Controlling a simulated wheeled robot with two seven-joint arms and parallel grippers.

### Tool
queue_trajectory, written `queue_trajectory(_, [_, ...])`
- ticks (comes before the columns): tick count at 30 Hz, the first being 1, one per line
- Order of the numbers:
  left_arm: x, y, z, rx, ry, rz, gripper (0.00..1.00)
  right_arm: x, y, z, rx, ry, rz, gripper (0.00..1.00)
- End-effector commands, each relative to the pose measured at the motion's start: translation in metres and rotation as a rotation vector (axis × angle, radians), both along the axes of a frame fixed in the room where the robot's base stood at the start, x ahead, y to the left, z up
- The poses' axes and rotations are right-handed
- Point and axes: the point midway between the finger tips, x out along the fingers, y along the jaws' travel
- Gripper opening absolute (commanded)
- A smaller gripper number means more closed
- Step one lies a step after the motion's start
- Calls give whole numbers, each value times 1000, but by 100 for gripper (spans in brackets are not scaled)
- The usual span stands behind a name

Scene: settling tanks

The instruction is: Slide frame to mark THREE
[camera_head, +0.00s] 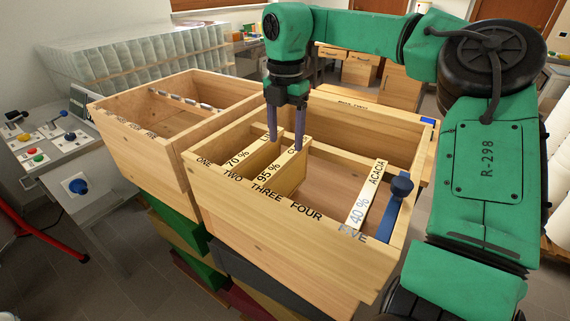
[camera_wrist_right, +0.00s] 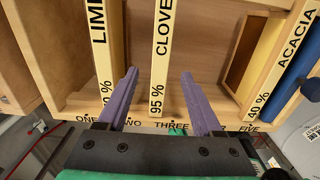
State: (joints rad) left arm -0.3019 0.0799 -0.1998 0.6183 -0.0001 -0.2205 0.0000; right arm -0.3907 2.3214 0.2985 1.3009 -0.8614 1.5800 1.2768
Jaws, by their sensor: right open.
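The open wooden box (camera_head: 262,247) has marks ONE to FIVE along its front rim. Three frames with pale labelled top bars stand in it: LIME (camera_head: 240,157), CLOVER (camera_head: 270,172) and ACACIA 40 % (camera_head: 366,198). In the right wrist view, the CLOVER 95 % frame (camera_wrist_right: 161,60) has its near end between TWO and THREE; the ACACIA frame (camera_wrist_right: 281,60) is near FIVE. My right gripper (camera_head: 285,148) is open above the box. Its fingers (camera_wrist_right: 158,76) appear on either side of the CLOVER bar; contact cannot be told. My left gripper is not in view.
A blue bar with a knob (camera_head: 401,188) lies beside the ACACIA frame. Free room lies between CLOVER and ACACIA. A second wooden box (camera_head: 135,150) stands at left, beside a control panel with a blue knob (camera_head: 78,186).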

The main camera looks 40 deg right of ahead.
Motion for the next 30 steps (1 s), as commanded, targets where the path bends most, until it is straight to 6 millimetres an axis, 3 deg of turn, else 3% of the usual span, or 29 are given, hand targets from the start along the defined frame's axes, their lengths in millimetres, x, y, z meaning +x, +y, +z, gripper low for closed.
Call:
queue_trajectory(9, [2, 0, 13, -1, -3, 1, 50, -1, 1, -76, 3, 5, 0, 68])
queue_trajectory(15, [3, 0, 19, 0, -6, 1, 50, -1, 0, -113, 1, 3, 0, 68])
queue_trajectory(25, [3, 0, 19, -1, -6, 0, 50, 0, 0, -124, 1, -1, 0, 68])
queue_trajectory(26, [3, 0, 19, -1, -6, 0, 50, 0, 0, -124, 1, -1, 0, 64])
queue_trajectory(30, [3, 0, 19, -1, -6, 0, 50, 0, 0, -124, 1, -1, 0, 10])
